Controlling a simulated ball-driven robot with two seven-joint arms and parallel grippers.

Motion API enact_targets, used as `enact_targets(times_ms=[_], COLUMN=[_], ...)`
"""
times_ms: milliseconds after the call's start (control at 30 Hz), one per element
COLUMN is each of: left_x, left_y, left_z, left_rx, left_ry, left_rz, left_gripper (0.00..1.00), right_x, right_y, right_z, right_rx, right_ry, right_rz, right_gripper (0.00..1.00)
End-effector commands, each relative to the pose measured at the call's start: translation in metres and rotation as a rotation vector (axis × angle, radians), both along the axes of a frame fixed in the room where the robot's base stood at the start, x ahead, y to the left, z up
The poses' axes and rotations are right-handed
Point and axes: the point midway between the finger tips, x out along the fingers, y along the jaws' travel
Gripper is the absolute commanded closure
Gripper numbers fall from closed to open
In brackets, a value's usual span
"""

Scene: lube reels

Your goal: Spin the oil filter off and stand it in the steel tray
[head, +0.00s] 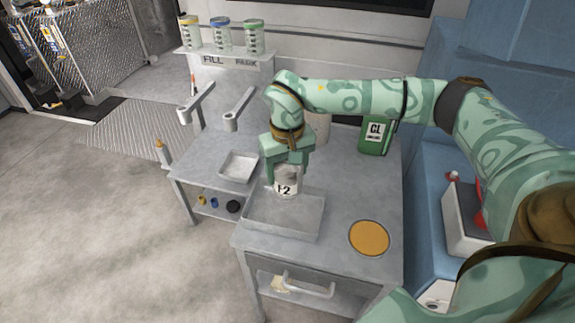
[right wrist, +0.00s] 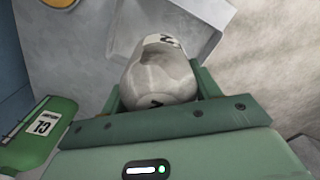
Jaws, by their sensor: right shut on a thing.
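The oil filter (head: 286,185) is a pale can with a dark "2" on its label, and it looks upright in the head view. My right gripper (head: 287,170) is shut on it from above, with green fingers on both sides. The filter (right wrist: 160,72) also shows between the fingers in the right wrist view. It is at the back part of the larger grey steel tray (head: 285,222). I cannot tell whether its base touches the tray floor. My left gripper is not in view.
A smaller tray (head: 238,166) lies behind and left. An orange disc (head: 369,238) is on the bench to the right. A green "CL" container (head: 375,138) stands at the back right. Jars (head: 222,36) line the rear shelf. Free bench top lies around the disc.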

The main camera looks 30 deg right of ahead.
Motion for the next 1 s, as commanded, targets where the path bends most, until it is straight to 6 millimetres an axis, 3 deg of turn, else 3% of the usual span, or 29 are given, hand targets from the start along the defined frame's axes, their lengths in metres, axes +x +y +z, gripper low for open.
enact_targets(times_ms=[267, 600, 1000], left_x=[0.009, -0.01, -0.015], left_y=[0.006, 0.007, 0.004], left_z=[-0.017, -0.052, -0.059], left_rx=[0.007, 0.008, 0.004], left_ry=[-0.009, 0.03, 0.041], left_rz=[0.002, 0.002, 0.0], left_gripper=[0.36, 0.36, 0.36], right_x=[-0.001, -0.001, 0.0], right_y=[-0.001, -0.001, -0.001], right_z=[-0.02, -0.06, -0.096], right_rx=[-0.003, -0.003, -0.002], right_ry=[0.008, 0.009, 0.005], right_rz=[0.006, 0.005, 0.005], right_gripper=[0.7, 0.7, 0.7])
